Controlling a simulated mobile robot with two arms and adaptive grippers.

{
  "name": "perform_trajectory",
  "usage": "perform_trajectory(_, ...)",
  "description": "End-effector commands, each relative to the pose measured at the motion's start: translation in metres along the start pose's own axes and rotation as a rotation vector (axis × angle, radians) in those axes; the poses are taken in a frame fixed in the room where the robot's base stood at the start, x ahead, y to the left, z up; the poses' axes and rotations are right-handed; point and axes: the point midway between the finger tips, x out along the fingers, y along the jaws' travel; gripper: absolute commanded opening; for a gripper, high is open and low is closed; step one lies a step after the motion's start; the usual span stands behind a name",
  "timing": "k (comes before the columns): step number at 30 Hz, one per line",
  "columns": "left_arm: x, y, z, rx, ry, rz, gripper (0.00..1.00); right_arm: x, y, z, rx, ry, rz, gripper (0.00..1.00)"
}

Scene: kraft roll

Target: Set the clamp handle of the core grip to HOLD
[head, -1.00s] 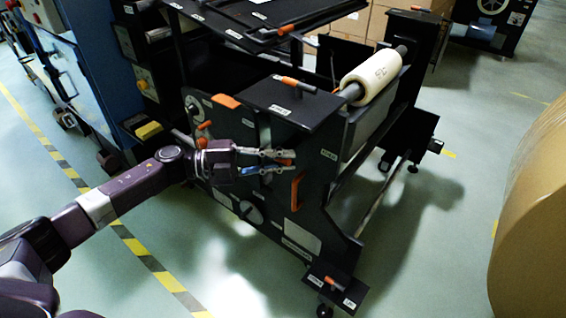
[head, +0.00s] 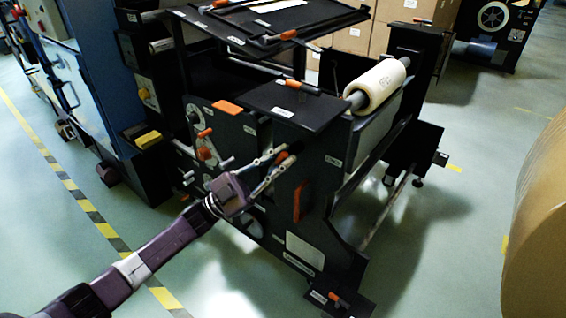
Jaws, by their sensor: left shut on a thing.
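My left gripper (head: 277,164) reaches up from the lower left to the dark side panel of the unwind stand (head: 318,172). Its two fingers are shut on a small handle with an orange part (head: 282,157), which I take to be the clamp handle. The fingers hide much of it, and I cannot read a HOLD mark beside it. The white roll (head: 375,86) lies on its shaft above and to the right. My right gripper is not in view.
Other orange handles are close by: one on the top plate (head: 297,85), an upright one on the side panel (head: 298,200) and a knob (head: 204,153). A large brown kraft roll (head: 540,220) stands at the right. The floor in front is clear.

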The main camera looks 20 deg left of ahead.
Motion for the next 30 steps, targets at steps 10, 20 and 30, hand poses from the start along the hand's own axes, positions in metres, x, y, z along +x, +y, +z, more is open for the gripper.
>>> perform_trajectory(10, -0.002, -0.005, 0.000, -0.212, 0.057, -0.212, 0.00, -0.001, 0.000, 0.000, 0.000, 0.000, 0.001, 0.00)
perform_trajectory(20, -0.004, -0.010, 0.001, -0.333, 0.092, -0.333, 0.00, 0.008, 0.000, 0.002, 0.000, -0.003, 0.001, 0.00)
perform_trajectory(30, -0.004, -0.011, 0.001, -0.371, 0.102, -0.371, 0.00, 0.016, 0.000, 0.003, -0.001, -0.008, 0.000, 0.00)
